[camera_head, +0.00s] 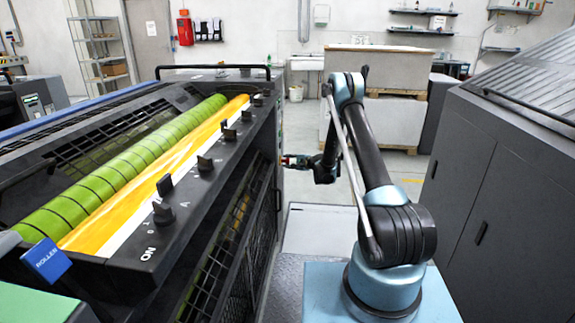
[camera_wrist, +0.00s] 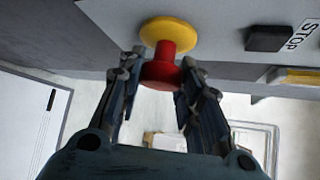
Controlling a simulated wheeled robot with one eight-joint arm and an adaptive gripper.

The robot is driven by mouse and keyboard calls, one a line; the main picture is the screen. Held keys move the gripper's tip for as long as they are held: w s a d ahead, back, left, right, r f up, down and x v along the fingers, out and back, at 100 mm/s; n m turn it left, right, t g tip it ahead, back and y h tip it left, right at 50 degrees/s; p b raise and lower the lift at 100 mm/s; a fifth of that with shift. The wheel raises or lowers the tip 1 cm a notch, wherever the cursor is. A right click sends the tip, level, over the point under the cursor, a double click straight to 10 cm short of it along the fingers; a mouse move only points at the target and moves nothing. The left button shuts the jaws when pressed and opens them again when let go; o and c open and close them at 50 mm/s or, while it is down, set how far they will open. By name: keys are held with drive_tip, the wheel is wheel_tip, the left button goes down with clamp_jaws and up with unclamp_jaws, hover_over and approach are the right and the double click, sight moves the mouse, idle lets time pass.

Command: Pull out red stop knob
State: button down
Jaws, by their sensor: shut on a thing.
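The red stop knob (camera_wrist: 165,66) sticks out from a round yellow base (camera_wrist: 168,32) on a grey panel in the wrist view. My gripper (camera_wrist: 160,76) has one finger on each side of the knob's wide head and is shut on it. In the head view my gripper (camera_head: 295,161) is at the far end of the machine's side, with a small bit of red at its tips. The knob's base is hidden from the head view.
A black switch (camera_wrist: 269,39) and a STOP label (camera_wrist: 299,34) are beside the knob. The ink unit (camera_head: 200,190) with green and yellow rollers stands left of my arm. A dark cabinet (camera_head: 480,170) stands at right.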

drive_tip(key=c, duration=1.1)
unclamp_jaws()
drive_tip(key=shift+d, duration=0.2)
drive_tip(key=v, duration=1.2)
drive_tip(key=shift+f, duration=0.15)
